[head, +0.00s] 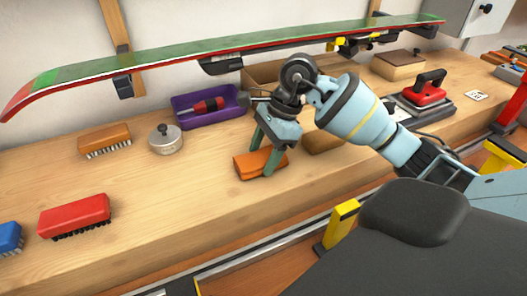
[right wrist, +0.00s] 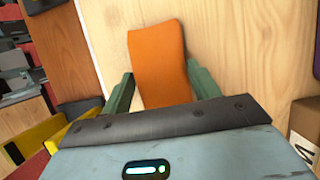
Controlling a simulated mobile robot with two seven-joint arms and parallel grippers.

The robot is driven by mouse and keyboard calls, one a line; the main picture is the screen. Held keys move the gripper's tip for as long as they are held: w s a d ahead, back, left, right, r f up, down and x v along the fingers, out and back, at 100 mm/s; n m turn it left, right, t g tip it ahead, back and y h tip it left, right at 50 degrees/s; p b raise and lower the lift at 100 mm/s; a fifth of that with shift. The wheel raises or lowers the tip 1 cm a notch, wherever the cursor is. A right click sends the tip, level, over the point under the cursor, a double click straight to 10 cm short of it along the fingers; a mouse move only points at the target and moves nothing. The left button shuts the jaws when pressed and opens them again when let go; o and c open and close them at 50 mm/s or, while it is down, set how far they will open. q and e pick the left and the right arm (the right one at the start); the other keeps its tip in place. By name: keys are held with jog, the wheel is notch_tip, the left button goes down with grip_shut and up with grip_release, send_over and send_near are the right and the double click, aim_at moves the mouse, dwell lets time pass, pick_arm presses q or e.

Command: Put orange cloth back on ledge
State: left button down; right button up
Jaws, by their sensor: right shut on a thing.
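The orange cloth (head: 250,166) is a folded pad at the middle of the wooden bench, near its front. My right gripper (head: 264,157) points down with its green fingers on either side of the cloth, shut on it. I cannot tell whether the cloth rests on the bench or is just above it. In the right wrist view the orange cloth (right wrist: 158,55) stands out beyond the green fingers of my right gripper (right wrist: 162,88), against pale wood. No ledge can be told apart with certainty from the bench top. My left gripper is not in view.
A purple tray (head: 190,115) with a red-handled screwdriver, a lidded tin (head: 166,143) and brushes lie left on the bench top (head: 150,185). A ski (head: 230,47) hangs above the back. Bare wood lies left of the cloth.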

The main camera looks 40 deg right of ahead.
jog(key=shift+f, duration=0.2)
jog(key=o, duration=0.9)
jog(key=shift+r, duration=0.1)
jog(key=shift+o, duration=0.2)
jog(key=v, duration=1.2)
jog(key=shift+s, duration=0.1)
